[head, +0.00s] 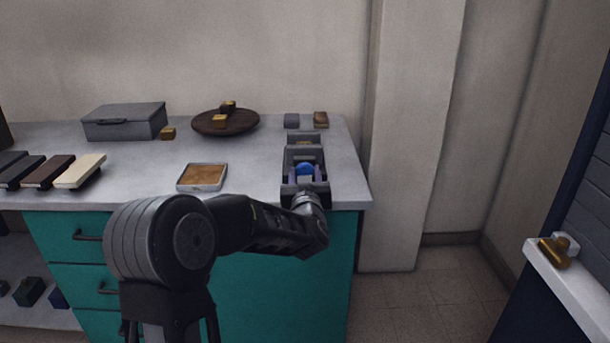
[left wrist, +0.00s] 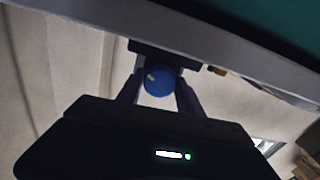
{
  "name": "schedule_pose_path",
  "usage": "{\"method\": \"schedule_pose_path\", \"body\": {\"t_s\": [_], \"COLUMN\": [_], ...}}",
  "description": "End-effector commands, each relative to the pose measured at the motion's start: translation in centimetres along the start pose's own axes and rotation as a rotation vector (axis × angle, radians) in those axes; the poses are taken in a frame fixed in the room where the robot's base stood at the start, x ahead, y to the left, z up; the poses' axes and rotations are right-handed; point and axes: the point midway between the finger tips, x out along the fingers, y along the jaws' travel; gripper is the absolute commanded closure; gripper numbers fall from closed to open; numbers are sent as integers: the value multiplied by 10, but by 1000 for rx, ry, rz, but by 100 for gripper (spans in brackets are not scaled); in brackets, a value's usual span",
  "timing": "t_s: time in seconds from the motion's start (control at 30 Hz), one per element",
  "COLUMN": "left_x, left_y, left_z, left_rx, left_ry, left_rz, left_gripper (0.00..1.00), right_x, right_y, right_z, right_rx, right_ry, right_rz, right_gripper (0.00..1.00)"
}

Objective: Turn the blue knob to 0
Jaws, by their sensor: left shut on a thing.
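The blue knob (head: 305,169) is on a grey device (head: 304,138) near the right end of the counter. It also shows in the left wrist view as a round blue disc (left wrist: 159,82) with a pale mark toward its left. My left gripper (head: 305,174) is shut on the knob, with one finger on each side. In the left wrist view its fingers (left wrist: 159,92) stand left and right of the disc. The scale and the 0 mark cannot be made out. My right gripper is not in view.
A tray with a tan fill (head: 202,177) lies left of the device. A brown round plate (head: 225,123) with gold blocks, a grey box (head: 125,121) and several flat bars (head: 80,171) stand farther left. Two small blocks (head: 320,119) sit behind the device.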

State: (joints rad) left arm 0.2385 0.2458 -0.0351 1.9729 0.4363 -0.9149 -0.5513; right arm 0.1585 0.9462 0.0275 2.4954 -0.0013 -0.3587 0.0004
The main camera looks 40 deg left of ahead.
Motion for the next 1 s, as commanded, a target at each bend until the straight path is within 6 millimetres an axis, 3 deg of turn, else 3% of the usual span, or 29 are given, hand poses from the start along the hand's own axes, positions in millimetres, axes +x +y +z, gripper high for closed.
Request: {"method": "schedule_pose_path", "body": {"t_s": [0.47, 1.0], "left_x": [0, 0], "left_y": [0, -1], "left_z": [3, 4], "left_rx": [-148, -622], "left_ry": [2, 2], "left_rz": [0, 1], "left_gripper": [97, 97], "right_x": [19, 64], "right_y": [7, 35], "right_z": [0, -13], "right_rx": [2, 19], "right_ry": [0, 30], "right_rz": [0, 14], "right_gripper": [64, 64]}}
